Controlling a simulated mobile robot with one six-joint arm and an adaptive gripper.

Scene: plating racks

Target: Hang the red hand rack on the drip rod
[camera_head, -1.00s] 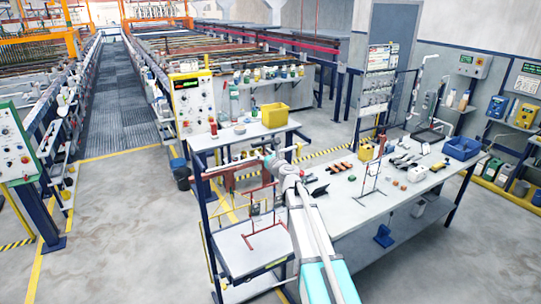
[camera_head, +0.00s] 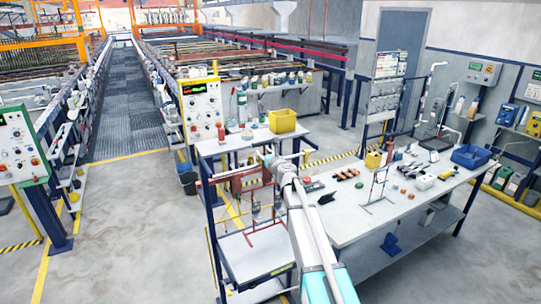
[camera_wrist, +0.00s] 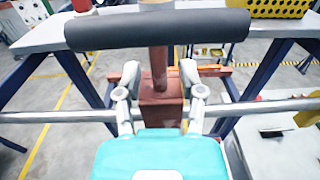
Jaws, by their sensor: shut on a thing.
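My gripper (camera_wrist: 160,92) is shut on the red hand rack (camera_wrist: 161,118), with one finger on each side of its red-brown upper part. A black padded grip (camera_wrist: 160,29) crosses above the fingers. A grey metal rod (camera_wrist: 55,116), which looks like the drip rod, runs left to right at the level of the fingers. The red block hides its middle; I cannot tell whether the rack touches it. In the head view my gripper (camera_head: 266,158) is at the upper part of the blue-framed drip stand, and the rack's thin red frame (camera_head: 266,236) shows above the tray.
The drip stand's pale tray (camera_head: 240,262) lies below. A long white bench (camera_head: 350,230) with small parts and an upright rack (camera_head: 378,188) stands at right. A yellow bin (camera_head: 282,121) is on the table behind. Open floor (camera_head: 130,240) lies left.

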